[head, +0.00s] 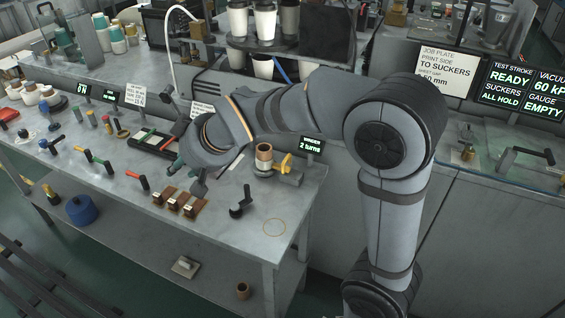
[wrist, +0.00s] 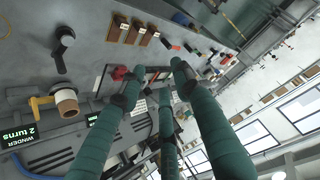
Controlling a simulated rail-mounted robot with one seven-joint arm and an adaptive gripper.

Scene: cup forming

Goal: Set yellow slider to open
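A yellow handle (head: 286,163) stands on a small grey fitting at the bench's right end, beside a brown cup-shaped piece (head: 264,156). In the wrist view a yellow part (wrist: 40,104) sits beside the brown piece (wrist: 66,102). My gripper (head: 176,165) hangs above the middle of the bench, left of the brown piece. Its green fingers (wrist: 155,76) are spread apart with nothing seen between them. It touches no yellow part that I can see.
Several brown blocks (head: 182,201) and a black-knobbed lever (head: 241,202) stand on the bench near my gripper. A black tray (head: 152,141) lies behind it. A sign (head: 312,144) reads "2 turns". The bench's front right is mostly clear.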

